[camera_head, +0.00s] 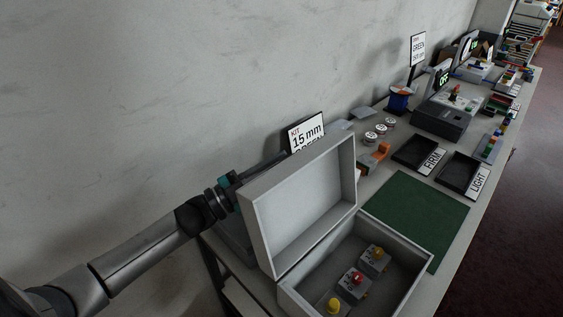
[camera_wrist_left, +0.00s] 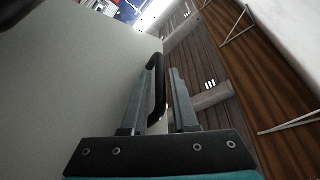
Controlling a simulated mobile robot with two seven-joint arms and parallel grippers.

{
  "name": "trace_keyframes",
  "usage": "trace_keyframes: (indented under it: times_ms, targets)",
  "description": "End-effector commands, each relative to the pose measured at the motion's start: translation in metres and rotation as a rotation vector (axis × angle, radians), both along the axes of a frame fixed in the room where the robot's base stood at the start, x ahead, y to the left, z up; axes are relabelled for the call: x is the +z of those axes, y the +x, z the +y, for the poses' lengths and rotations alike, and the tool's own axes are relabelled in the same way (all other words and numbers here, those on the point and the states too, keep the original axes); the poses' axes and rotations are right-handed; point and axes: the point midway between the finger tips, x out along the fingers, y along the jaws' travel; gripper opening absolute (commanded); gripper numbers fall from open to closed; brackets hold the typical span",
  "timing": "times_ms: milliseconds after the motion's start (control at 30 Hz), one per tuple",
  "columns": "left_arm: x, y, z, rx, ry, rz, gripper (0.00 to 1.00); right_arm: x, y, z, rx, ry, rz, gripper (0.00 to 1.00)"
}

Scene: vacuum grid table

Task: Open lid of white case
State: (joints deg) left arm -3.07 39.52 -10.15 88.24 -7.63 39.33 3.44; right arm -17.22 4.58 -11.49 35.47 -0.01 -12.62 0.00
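The white case (camera_head: 408,254) stands at the near end of the table. Its lid (camera_head: 300,198) stands raised, its hollow inner side toward the open box. My left gripper reaches in from the left behind the lid, which hides its fingers in the head view. In the left wrist view, the two fingers of my left gripper (camera_wrist_left: 160,100) lie either side of the lid's black handle (camera_wrist_left: 158,75) and appear shut on it. The pale outer face of the lid (camera_wrist_left: 75,75) fills the left of that view. My right gripper is not in view.
Several small blocks with coloured tops, one red (camera_head: 354,279), sit inside the case. A green mat (camera_head: 418,215) and two black labelled trays (camera_head: 416,155) lie beyond it. A "15 mm GREEN" sign (camera_head: 307,133) stands behind the lid, near the wall.

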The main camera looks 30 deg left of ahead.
Motion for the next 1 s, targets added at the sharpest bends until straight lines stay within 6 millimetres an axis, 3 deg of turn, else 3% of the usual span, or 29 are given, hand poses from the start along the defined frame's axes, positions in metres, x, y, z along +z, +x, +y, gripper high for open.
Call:
trace_keyframes:
  times_ms: [400, 667, 1000]
  targets:
    - [0.0025, 0.0069, -0.0051, 0.000, -0.001, 0.001, 0.27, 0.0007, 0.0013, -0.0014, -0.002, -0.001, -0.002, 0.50]
    - [0.0024, 0.0066, -0.0049, 0.000, 0.000, 0.000, 0.00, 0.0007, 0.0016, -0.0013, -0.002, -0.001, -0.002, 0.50]
    - [0.0023, 0.0065, -0.0049, 0.000, 0.000, 0.000, 0.00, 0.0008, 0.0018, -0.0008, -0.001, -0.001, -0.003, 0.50]
